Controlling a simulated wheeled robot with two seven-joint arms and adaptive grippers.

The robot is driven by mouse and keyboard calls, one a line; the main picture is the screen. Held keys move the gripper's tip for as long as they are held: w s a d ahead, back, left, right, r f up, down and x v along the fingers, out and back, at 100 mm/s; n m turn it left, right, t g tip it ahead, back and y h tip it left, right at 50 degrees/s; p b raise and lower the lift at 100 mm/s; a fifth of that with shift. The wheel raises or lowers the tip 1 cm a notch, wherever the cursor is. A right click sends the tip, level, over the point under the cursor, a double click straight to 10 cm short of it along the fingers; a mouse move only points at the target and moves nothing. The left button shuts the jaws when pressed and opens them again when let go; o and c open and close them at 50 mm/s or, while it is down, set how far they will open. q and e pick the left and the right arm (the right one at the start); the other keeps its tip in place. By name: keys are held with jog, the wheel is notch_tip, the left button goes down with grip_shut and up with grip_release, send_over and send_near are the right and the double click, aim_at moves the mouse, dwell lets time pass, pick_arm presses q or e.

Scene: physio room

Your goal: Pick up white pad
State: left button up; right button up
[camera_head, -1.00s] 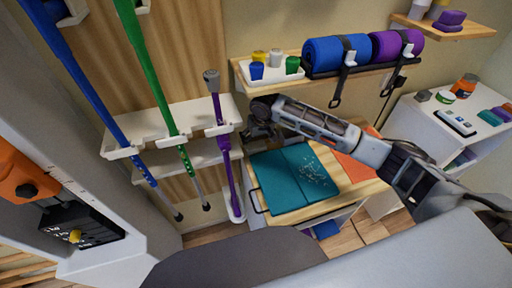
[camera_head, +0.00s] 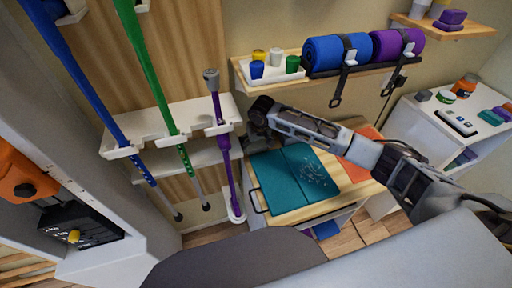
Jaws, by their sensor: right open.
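I cannot make out a white pad for certain. A small flat white item with dark marks (camera_head: 457,123) lies on the white cabinet at the right; I cannot tell whether it is the pad. My right gripper (camera_head: 258,142) is open, beside the purple cane and above the back left of the low wooden-topped table. Its fingers are small and partly hidden, and I see nothing held in them. My left gripper is out of view.
A teal folded mat (camera_head: 290,182) and an orange mat (camera_head: 362,152) lie on the table. A blue, a green and a purple cane (camera_head: 226,150) stand in a white rack at the left. A shelf above holds a white tray (camera_head: 272,75) of coloured cups and rolled mats.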

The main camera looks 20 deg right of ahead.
dwell(0.3)
jog(key=c, duration=0.7)
